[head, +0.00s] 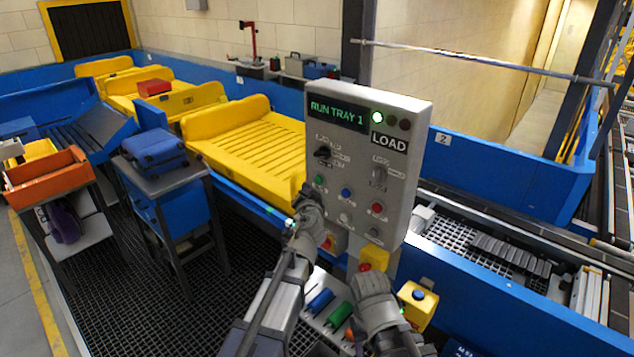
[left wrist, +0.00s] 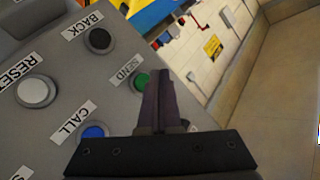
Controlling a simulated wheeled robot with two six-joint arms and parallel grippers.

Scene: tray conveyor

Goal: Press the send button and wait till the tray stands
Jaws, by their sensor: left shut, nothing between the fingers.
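The grey control panel (head: 408,165) stands upright in the middle of the head view. Its display (head: 338,112) reads RUN TRAY 1, and a green lamp (head: 377,117) beside it is lit. The green send button (head: 319,180) is at the panel's left; in the left wrist view the button (left wrist: 141,81) sits under its SEND label. My left gripper (head: 306,190) is shut and empty, its tips close beside this button; I cannot tell whether they touch it. A yellow tray (head: 250,135) is on the line behind the panel. My right gripper (head: 372,283) is low below the panel, its fingers unclear.
Close to the send button are the blue call button (left wrist: 94,131), the black back button (left wrist: 99,40) and the white reset button (left wrist: 35,91). A blue case (head: 153,148) lies on a stand at left. An orange bin (head: 48,180) stands further left.

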